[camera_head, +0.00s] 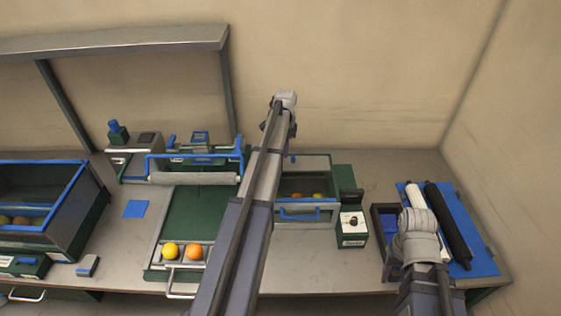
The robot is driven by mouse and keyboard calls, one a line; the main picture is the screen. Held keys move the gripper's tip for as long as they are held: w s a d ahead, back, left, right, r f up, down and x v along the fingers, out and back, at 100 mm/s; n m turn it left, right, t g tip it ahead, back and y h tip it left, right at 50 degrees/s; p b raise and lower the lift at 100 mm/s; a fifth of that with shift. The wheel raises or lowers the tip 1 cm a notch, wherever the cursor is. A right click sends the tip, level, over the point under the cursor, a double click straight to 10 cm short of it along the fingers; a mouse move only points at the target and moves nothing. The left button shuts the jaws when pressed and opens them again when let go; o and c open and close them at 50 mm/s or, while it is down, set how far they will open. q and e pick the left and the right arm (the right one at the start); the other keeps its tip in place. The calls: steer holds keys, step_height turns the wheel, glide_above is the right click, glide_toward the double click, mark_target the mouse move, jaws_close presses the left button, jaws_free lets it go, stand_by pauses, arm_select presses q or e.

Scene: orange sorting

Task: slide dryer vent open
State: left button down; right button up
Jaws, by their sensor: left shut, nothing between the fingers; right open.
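A grey-and-green box with a clear top and a blue handle (300,214) stands right of the table's middle, with several orange and yellow fruits inside. It may be the dryer, but I cannot pick out its vent with certainty. My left arm crosses in front of the box's left side. My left gripper (291,148) is above the back of this box, shut and empty, mostly hidden by my own arm. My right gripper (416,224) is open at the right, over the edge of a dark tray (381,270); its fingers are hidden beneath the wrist.
A green board (185,215) holds a yellow and an orange fruit at its front, with a blue-framed roller machine (195,178) behind it. A blue-rimmed bin (75,215) stands left. A green-and-white control box (352,229) and a blue mat (482,262) with rollers lie right.

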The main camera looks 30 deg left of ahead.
arm_select(q)
steer(key=shift+f, duration=0.2)
stand_by(0.4)
steer(key=shift+f+b, duration=1.15)
steer(key=shift+b, duration=0.2)
steer(key=shift+w+d, duration=1.1)
steer(key=shift+d, duration=0.65)
steer(key=shift+w+d, duration=1.05)
steer(key=shift+d, duration=0.7)
steer(key=shift+w+d, duration=1.1)
steer(key=shift+d, duration=0.65)
step_height(320, 180, up, 7)
steer(key=a+p, duration=0.1)
steer(key=p, duration=0.6)
steer(key=shift+s, duration=0.35)
